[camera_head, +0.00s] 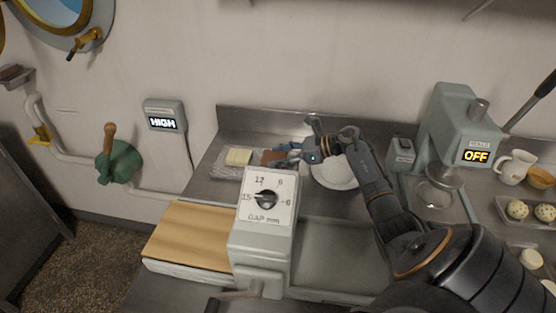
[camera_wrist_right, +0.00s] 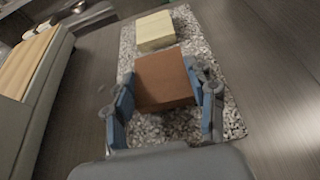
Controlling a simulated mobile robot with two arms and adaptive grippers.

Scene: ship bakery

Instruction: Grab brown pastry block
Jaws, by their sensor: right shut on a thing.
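The brown pastry block (camera_wrist_right: 164,80) sits on a speckled tray (camera_wrist_right: 228,112) in the right wrist view. My right gripper (camera_wrist_right: 166,101) has one blue-padded finger on each side of the block and is shut on it. The block appears to rest at tray level; whether it is lifted at all I cannot tell. In the head view, the brown block (camera_head: 272,158) shows partly, left of my right gripper (camera_head: 290,157), behind the dial machine. A pale yellow block (camera_head: 239,157) lies beside it on the same tray; it also shows in the right wrist view (camera_wrist_right: 155,31). My left gripper is not in view.
A dial machine (camera_head: 264,230) with a wooden board (camera_head: 188,236) stands in front. A white plate (camera_head: 335,173) lies right of my gripper, partly behind my arm. A green press marked OFF (camera_head: 457,130), a mug (camera_head: 517,167) and a bun tray (camera_head: 507,222) are at the right.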

